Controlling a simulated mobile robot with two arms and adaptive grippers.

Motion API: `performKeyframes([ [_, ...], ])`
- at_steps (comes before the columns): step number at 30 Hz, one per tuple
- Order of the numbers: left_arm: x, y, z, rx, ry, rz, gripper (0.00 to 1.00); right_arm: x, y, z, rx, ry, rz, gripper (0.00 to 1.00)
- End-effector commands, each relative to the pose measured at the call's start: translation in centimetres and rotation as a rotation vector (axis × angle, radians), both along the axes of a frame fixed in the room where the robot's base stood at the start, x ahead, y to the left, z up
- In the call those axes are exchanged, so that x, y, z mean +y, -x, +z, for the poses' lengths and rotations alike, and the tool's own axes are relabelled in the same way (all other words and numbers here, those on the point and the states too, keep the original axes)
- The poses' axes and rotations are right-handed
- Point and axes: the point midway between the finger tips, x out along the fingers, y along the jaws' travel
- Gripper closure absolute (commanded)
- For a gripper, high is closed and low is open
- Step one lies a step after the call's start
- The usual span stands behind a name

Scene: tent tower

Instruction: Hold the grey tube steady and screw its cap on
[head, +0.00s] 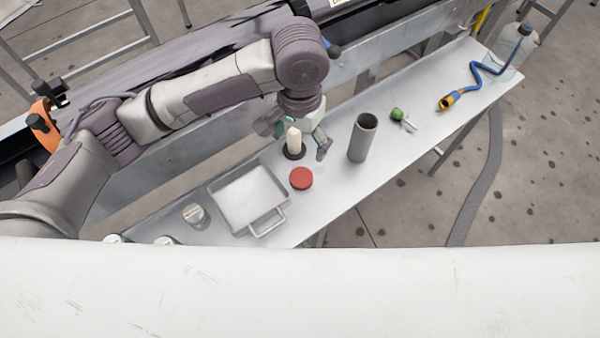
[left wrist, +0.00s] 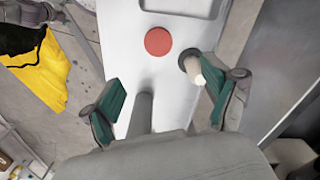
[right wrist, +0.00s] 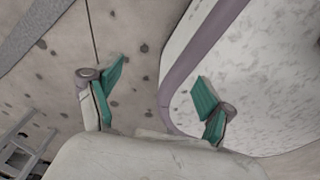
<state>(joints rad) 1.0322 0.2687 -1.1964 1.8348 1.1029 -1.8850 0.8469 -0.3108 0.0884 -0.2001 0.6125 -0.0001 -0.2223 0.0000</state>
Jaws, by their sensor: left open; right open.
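The grey tube (head: 362,139) stands upright on the metal table, its dark open top facing up. It also shows in the left wrist view (left wrist: 142,112), near the left finger. A red round disc (head: 301,179), likely the cap, lies flat on the table apart from the tube. It shows in the left wrist view (left wrist: 158,41) too. My left gripper (head: 293,139) is open, left of the tube, above the table near a pale upright stick on a dark base. My right gripper (right wrist: 157,84) is open and empty; only its own wrist view shows it, with floor behind.
A pale stick (left wrist: 196,68) is close to the left gripper's right finger. A metal tray (head: 214,193) and a small jar (head: 196,215) are at left. A green-headed item (head: 400,116), blue hose (head: 480,72) and clear bottle (head: 505,55) are at right.

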Motion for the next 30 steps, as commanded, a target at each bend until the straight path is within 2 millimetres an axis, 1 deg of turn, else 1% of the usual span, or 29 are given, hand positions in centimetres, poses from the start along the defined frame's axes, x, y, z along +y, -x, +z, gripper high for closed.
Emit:
performKeyframes([
  [2, 0.0, 0.0, -0.8, 0.003, -0.002, 0.001, 0.13, 0.0, -0.1, -0.1, -0.001, 0.0, 0.0, 0.19],
  [5, 0.1, 0.1, -2.5, 0.004, -0.003, 0.002, 0.13, 0.0, -0.4, -0.3, -0.006, 0.0, -0.001, 0.19],
  [9, 0.1, 0.0, -5.4, 0.004, -0.003, 0.003, 0.13, 0.3, -1.3, -0.5, -0.021, -0.005, -0.002, 0.19],
  [12, 0.0, 0.0, -7.1, 0.003, -0.002, 0.002, 0.13, 0.7, -1.7, -0.7, -0.026, -0.01, -0.003, 0.19],
  [15, 0.0, 0.0, -8.1, 0.002, -0.002, 0.002, 0.13, 1.2, -1.7, -0.7, -0.027, -0.017, -0.005, 0.19],
  [19, 0.0, 0.0, -8.6, 0.0, 0.0, 0.001, 0.13, 1.5, -1.7, -0.8, -0.027, -0.02, -0.005, 0.19],
  [27, 0.0, 0.0, -8.6, 0.001, -0.001, 0.001, 0.13, 1.2, -1.5, -0.8, -0.024, -0.016, -0.005, 0.19],
  [30, -0.1, 0.1, -9.5, 0.003, -0.003, 0.001, 0.13, 1.0, -1.4, -0.9, -0.022, -0.012, -0.004, 0.19],
])
